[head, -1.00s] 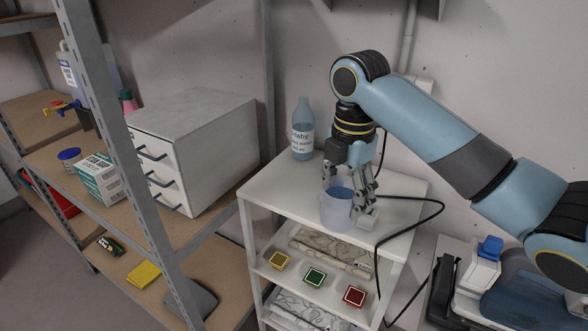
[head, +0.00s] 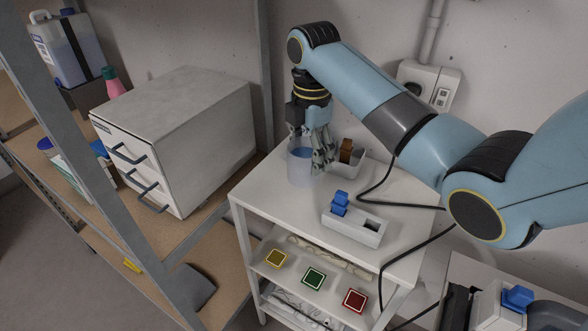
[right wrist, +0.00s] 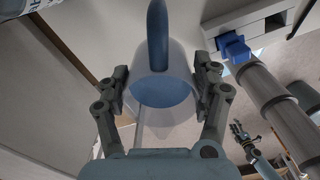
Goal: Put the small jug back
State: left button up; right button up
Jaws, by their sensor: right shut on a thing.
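The small jug (head: 301,168) is a translucent pale-blue vessel over the back left of the white trolley's top. My right gripper (head: 322,165) is shut on the jug. In the right wrist view the jug (right wrist: 160,92) sits between the two fingers, with its blue handle pointing up in the picture. I cannot tell whether its base touches the trolley top. What looks like my left gripper (right wrist: 240,132) shows small at the lower right of the right wrist view, too small to read its state.
The trolley (head: 285,207) top holds a grey box (head: 354,228) with a blue knob and a similar box (head: 345,166) with a brown knob. Yellow, green and red square pieces lie on the shelf below. A white drawer cabinet (head: 180,135) stands on the left rack. A black cable crosses the trolley.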

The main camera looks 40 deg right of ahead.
jog(key=shift+w+a+f, duration=0.9)
jog(key=shift+w+f, duration=0.1)
jog(key=shift+w, duration=0.15)
notch_tip(320, 180, down, 3)
jog(key=shift+f+p, duration=0.2)
jog(key=shift+p, duration=0.1)
jog(key=shift+f, duration=0.4)
jog(key=o, duration=1.4)
pick_arm(q)
jog(key=shift+w+d+r, duration=0.2)
jog(key=shift+w+d, duration=0.1)
jog(key=shift+w, duration=0.15)
jog(key=shift+w+d+r, duration=0.15)
jog(key=shift+w+d, duration=0.1)
jog(key=shift+w, duration=0.15)
jog(key=shift+w+f, duration=0.1)
jog(key=shift+f, duration=0.1)
pick_arm(e)
notch_tip(320, 180, up, 12)
jog(key=shift+r, duration=0.15)
